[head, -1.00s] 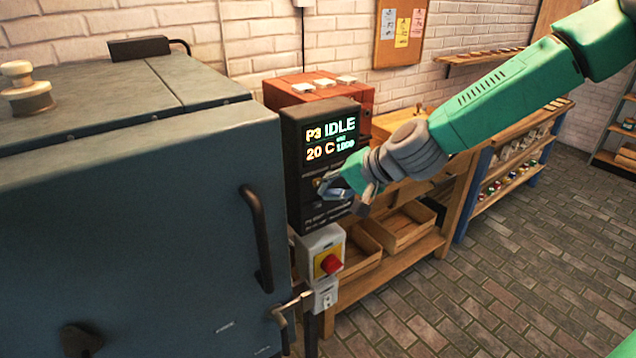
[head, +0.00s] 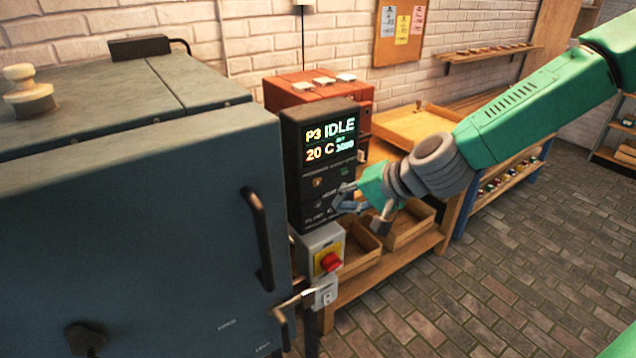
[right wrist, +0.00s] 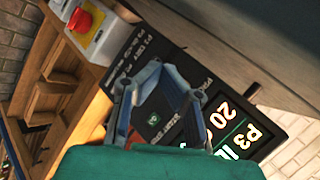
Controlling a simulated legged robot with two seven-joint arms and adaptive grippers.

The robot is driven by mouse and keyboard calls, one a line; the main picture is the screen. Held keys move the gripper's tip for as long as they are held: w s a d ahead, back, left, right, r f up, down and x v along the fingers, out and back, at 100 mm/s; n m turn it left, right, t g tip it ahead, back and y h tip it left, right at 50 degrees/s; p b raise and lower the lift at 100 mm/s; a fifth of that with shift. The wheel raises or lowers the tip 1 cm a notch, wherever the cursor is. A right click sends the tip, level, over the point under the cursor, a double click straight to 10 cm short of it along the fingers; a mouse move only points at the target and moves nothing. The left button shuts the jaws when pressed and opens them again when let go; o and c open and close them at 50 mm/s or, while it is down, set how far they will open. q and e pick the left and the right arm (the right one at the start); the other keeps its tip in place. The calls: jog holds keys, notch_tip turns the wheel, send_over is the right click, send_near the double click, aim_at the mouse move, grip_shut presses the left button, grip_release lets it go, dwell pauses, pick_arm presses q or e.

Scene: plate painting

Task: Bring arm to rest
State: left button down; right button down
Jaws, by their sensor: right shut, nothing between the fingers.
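My right arm (head: 530,110) comes in from the upper right, green with grey rings near the wrist. My right gripper (head: 358,212) is in front of the lower right part of the black control panel (head: 300,180), whose display reads P3 IDLE and 20 C. The right gripper is shut and holds nothing. In the right wrist view its fingers (right wrist: 163,85) show over the panel's face (right wrist: 185,65); I cannot tell the exact gap to the panel. My left gripper is not in view.
The large grey-blue kiln (head: 130,230) with a dark door handle (head: 258,235) fills the left. A switch box with a red knob (head: 331,262) hangs below the panel. A wooden bench (head: 440,235) with trays stands behind.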

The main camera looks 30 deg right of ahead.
dwell(0.3)
jog(key=s+a+f+n+g+h+b, duration=0.15)
jog(key=s+f+b, duration=0.3)
jog(key=f, duration=0.75)
jog(key=s+a+f+n+g+h+b, duration=0.1)
jog(key=s+f+n+g+b, duration=0.4)
jog(key=f, duration=0.7)
jog(key=s+a+f+n+g+h+b, duration=0.1)
jog(key=s+f+n+b, duration=0.3)
jog(key=s+f, duration=1.3)
jog(key=shift+s+f+h+b, duration=0.15)
jog(key=shift+s+h+b, duration=0.5)
jog(key=shift+b, duration=0.4)
jog(key=shift+g, duration=0.25)
jog(key=shift+w+a, duration=0.1)
